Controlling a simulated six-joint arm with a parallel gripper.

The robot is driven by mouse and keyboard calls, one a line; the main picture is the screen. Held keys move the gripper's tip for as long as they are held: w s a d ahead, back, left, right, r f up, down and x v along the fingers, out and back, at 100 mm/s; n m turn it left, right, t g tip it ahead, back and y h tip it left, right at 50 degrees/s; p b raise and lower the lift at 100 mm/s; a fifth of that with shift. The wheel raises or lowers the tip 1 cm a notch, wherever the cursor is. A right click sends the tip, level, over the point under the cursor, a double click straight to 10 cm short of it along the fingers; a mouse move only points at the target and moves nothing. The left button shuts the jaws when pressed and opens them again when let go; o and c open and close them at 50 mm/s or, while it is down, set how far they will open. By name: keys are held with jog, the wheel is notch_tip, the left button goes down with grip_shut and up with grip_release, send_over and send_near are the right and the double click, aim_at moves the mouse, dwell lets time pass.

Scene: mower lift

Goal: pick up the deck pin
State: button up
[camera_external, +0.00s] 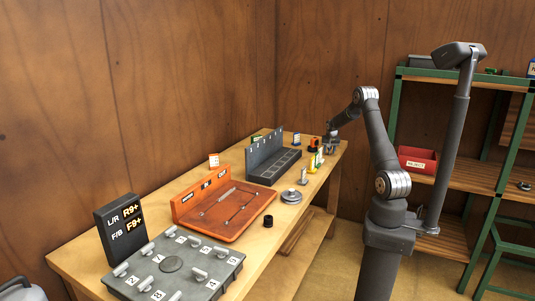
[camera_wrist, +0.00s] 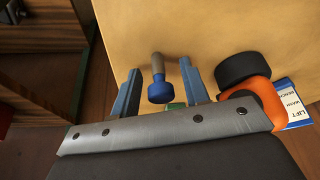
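A small pin (camera_wrist: 160,92) with a blue round head and a grey-brown shaft shows in the wrist view, over the light wood bench top. No label on it can be read, so I cannot tell for sure that it is the deck pin. My gripper (camera_wrist: 159,70) is open, with one blue-grey finger on each side of the pin and a visible gap to both. In the external view my gripper (camera_external: 331,148) is low over the far right end of the bench, and the pin cannot be made out there.
An orange part (camera_wrist: 264,100) with a black wheel (camera_wrist: 242,68) sits close right of my gripper, beside a "LIFT BENCH" card (camera_wrist: 295,108). The bench edge lies just left. A grey slotted rack (camera_external: 275,168), orange tray (camera_external: 225,225) and numbered grey panel (camera_external: 172,264) stand along the bench.

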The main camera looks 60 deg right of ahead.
grip_shut()
jog(key=shift+r, duration=0.1)
